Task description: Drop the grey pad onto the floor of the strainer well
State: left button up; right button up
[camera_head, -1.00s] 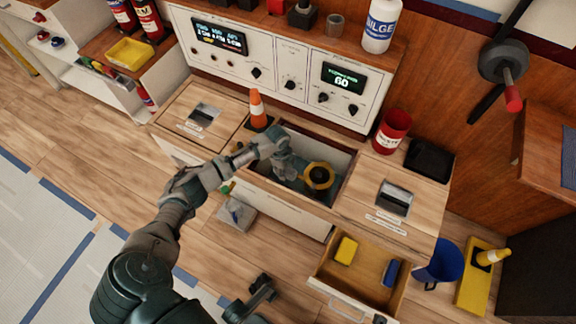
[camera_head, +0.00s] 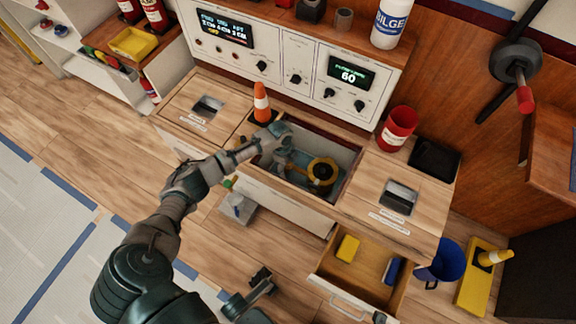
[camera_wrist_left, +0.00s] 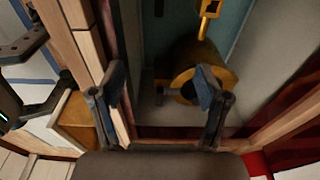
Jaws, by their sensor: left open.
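The strainer well is an open rectangular bay (camera_head: 345,158) in the wooden counter. Inside it are a yellow ring-topped strainer (camera_head: 322,172) and a grey-blue floor. I cannot make out the grey pad in the well for certain; my gripper hides part of the floor. My right gripper (camera_head: 254,296) seems to show at the bottom edge, dark and partly cut off.
An orange cone (camera_head: 261,103) stands by the well's back left corner; a red bin (camera_head: 397,128) stands to its right. An open drawer (camera_head: 367,275) holds a yellow and a blue block. A grey box-like object (camera_head: 238,208) lies on the floor below the counter front.

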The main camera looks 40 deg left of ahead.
pick_arm(q)
notch_tip(320, 180, up, 12)
jog(key=a, duration=0.1)
jog(key=shift+s+f, duration=0.15)
jog(key=shift+f, duration=0.05)
dwell(0.5)
dwell(0.3)
